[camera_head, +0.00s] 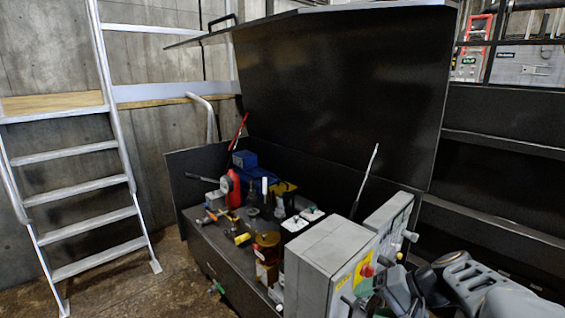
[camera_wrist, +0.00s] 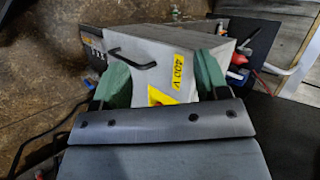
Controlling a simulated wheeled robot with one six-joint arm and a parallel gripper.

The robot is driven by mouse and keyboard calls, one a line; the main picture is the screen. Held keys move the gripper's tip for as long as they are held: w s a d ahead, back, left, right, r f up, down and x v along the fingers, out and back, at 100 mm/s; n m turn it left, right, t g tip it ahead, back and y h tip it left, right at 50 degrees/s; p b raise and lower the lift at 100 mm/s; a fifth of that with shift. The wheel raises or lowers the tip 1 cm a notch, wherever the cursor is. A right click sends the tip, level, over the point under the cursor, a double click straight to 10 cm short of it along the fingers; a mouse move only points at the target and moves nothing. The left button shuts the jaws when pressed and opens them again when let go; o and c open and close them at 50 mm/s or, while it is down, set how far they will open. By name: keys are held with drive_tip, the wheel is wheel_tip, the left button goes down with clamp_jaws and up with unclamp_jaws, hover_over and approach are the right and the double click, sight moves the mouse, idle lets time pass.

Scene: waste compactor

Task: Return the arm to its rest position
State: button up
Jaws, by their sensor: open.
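My arm (camera_head: 480,288) shows folded low at the bottom right of the head view, close to the grey control boxes. In the wrist view my gripper (camera_wrist: 163,75) has two green fingers spread wide apart, and it is open. A grey box (camera_wrist: 180,48) with a black handle, a yellow 400 V label and a yellow warning sign shows beyond and between the fingers. I cannot tell whether the fingers touch it. In the head view the fingertips are hard to make out beside the boxes.
A black chest (camera_head: 185,215) stands with its lid (camera_head: 340,95) raised. Its top carries a grey control box (camera_head: 325,255), a red tool (camera_head: 230,188), a brown jar (camera_head: 267,250) and several fittings. A metal ladder (camera_head: 85,185) stands at the left. Floor (camera_head: 120,285) is clear between them.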

drive_tip(key=s+a+r+n+h+p, duration=0.1)
drive_tip(key=s+r+n+h+p, duration=0.1)
drive_tip(key=r+p, duration=0.6)
drive_tip(key=s+a+r+n+h+p, duration=0.2)
drive_tip(key=s+r+n+h+p, duration=0.1)
drive_tip(key=r+h+p, duration=0.4)
drive_tip(key=shift+s+a+r+n+p, duration=0.15)
drive_tip(key=shift+s+r+n+p, duration=0.15)
drive_tip(key=shift+s+r+p, duration=0.45)
